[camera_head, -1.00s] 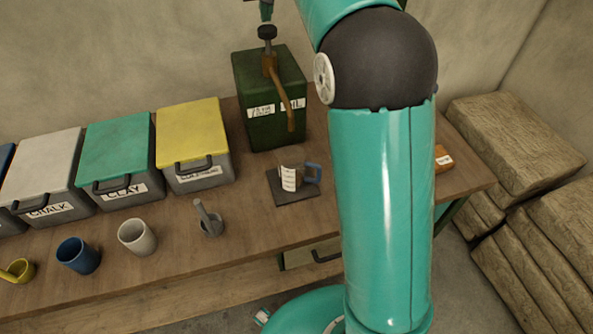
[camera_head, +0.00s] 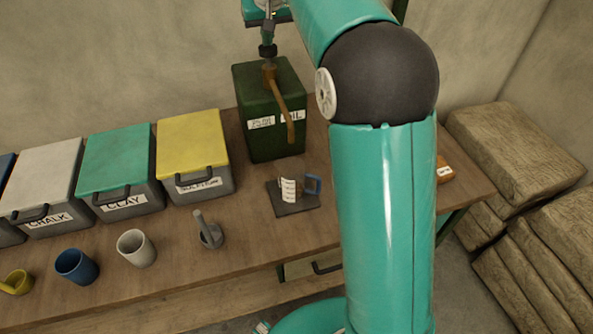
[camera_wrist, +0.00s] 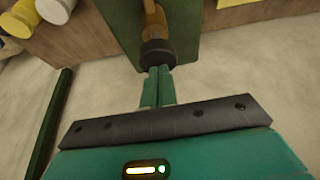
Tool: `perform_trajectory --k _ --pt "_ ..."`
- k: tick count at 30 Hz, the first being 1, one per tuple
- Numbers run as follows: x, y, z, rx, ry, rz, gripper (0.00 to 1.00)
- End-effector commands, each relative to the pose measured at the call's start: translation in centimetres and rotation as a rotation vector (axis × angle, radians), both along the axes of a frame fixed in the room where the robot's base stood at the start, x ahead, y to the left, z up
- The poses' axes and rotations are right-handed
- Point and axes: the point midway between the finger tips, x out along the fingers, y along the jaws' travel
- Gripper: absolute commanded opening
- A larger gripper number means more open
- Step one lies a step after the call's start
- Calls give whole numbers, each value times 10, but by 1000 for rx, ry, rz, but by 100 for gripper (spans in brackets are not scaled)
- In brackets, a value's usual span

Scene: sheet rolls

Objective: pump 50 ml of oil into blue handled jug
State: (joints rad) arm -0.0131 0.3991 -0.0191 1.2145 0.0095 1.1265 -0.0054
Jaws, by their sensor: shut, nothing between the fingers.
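The green oil tank (camera_head: 276,142) stands at the back of the bench. Its brown pump (camera_head: 270,75) has a spout (camera_head: 286,110) bending down at the front and a dark knob (camera_head: 267,51) on top. The jug (camera_head: 289,189) with a blue handle (camera_head: 313,184) and a white marked strip stands upright on a dark square plate (camera_head: 283,210) below and in front of the spout tip. I see no oil in it. My gripper (camera_head: 268,37) is above the pump. In the wrist view its fingers (camera_wrist: 157,72) are shut, with the tips at the knob (camera_wrist: 157,50), seemingly touching it.
Lidded bins labelled chalk (camera_head: 40,180) and clay (camera_head: 118,165), and a yellow-lidded bin (camera_head: 192,145), stand left of the tank. A grey mortar and pestle (camera_head: 208,234), a white cup (camera_head: 136,247) and a blue cup (camera_head: 76,266) stand in front.

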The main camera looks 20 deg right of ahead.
Motion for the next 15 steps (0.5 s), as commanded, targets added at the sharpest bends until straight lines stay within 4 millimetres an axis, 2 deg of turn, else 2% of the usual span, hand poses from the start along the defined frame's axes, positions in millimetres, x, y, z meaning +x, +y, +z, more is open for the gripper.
perform_trajectory --k 15 --pt "-1 0 -19 0 5 0 0"
